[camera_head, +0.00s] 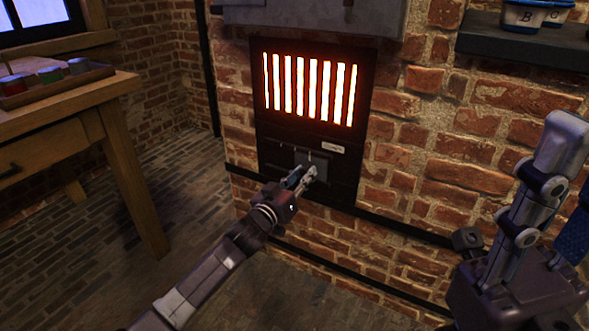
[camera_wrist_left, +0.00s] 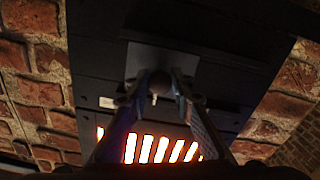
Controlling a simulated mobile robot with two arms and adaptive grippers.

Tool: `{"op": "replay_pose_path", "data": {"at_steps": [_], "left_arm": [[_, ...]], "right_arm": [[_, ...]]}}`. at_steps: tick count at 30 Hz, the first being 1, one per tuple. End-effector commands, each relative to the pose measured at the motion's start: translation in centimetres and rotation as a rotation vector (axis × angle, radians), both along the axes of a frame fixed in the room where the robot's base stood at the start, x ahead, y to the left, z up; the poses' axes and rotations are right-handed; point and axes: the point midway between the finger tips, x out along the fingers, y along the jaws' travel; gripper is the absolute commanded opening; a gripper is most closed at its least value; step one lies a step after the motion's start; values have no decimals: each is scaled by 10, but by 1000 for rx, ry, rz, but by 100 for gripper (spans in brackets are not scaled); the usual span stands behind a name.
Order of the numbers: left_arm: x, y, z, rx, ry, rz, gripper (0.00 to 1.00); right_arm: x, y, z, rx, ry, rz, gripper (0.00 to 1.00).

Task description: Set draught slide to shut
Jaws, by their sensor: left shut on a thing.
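The draught slide (camera_head: 321,163) is a small grey plate on the dark iron front of the stove (camera_head: 270,133), below the glowing bars. It also shows in the wrist view (camera_wrist_left: 147,58), where the stove appears upside down. My left gripper (camera_head: 307,177) reaches it from the lower left. In the wrist view its fingertips (camera_wrist_left: 160,82) are close together at the plate, shut on the slide's grip, which they mostly hide. Small pale marks stand just above the plate. A pale label (camera_head: 332,148) sits above it to the right. The slide's exact setting cannot be read.
Brick wall surrounds the stove, with a dark rail (camera_head: 399,233) along its base. A wooden table (camera_head: 100,93) with a tray of jars (camera_head: 50,75) stands at left. A shelf (camera_head: 520,43) with blue-and-white containers is at upper right. My right arm (camera_head: 540,190) is at right.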

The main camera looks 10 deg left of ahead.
Motion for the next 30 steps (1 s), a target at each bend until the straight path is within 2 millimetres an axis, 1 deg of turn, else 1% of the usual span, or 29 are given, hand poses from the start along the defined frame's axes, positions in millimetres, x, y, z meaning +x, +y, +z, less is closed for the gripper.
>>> {"op": "replay_pose_path", "data": {"at_steps": [2,9,10,14,15,25,28,30], "left_arm": [[-2,-5,0,-1,1,-2,0],[-3,-6,-1,-1,0,-6,0],[-3,-7,-1,-1,0,-6,24],[-3,-6,-1,-1,0,-6,38],[-3,-6,-1,-1,0,-5,40],[-4,-3,-1,0,0,-2,40],[-12,0,-2,0,0,-2,40],[-21,3,-2,-1,1,-3,40]], "right_arm": [[0,0,0,0,3,1,35],[-1,0,0,0,0,1,35],[-1,0,0,0,0,1,35],[-1,0,0,0,0,1,35],[-1,0,0,0,0,1,35],[-1,0,1,1,-2,1,35],[-1,0,1,1,-2,1,35],[-1,0,1,1,-2,1,35]]}}
